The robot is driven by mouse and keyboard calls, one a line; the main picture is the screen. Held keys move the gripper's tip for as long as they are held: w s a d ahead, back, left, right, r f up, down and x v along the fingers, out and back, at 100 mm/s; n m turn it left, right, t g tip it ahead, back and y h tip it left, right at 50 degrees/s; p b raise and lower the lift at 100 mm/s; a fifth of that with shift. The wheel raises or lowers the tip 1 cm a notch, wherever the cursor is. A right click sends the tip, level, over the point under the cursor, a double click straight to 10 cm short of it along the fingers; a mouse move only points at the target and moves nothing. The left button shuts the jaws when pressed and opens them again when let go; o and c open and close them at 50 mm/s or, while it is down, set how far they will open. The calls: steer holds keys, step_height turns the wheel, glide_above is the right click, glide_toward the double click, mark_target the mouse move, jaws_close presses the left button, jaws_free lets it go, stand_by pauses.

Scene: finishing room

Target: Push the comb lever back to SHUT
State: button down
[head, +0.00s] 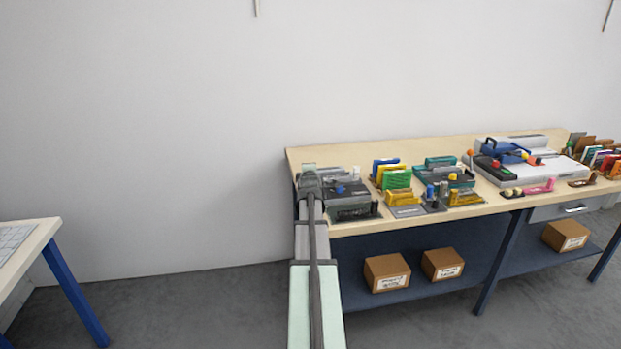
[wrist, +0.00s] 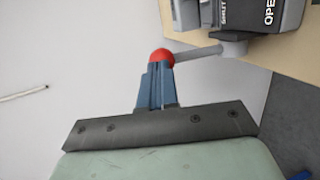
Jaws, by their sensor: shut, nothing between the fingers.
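The comb lever (wrist: 198,53) is a grey rod with a red ball knob (wrist: 162,57). It runs left in the wrist view from a grey round hub on the side of a dark grey machine (wrist: 245,15). The machine bears the words SHUT and, partly cut off, OPEN. My gripper (wrist: 157,68) has blue fingers, closed together and empty. Their tips are right at the knob; I cannot tell whether they touch it. In the head view the grey machine (head: 352,205) stands at the bench's left end, and my arm hides the lever.
The wooden bench (head: 305,155) stands by the wall. Right of the machine are card racks (head: 397,181), a teal machine (head: 440,163) and a large white machine (head: 530,170). Boxes (head: 387,273) sit on the lower shelf.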

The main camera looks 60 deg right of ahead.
steer(key=w+d+g+y, duration=0.2)
steer(key=d, duration=0.1)
steer(key=shift+w+r+n, duration=0.3)
steer(key=shift+w+r, duration=0.1)
steer(key=shift+w+d+y, duration=0.25)
steer(key=shift+w+y, duration=0.05)
steer(key=shift+w, duration=0.05)
steer(key=shift+w+d, duration=0.1)
steer(key=r+v, duration=0.1)
steer(key=v, duration=1.3)
steer(key=shift+w+d, duration=0.1)
steer(key=shift+w, duration=0.1)
stand_by(0.3)
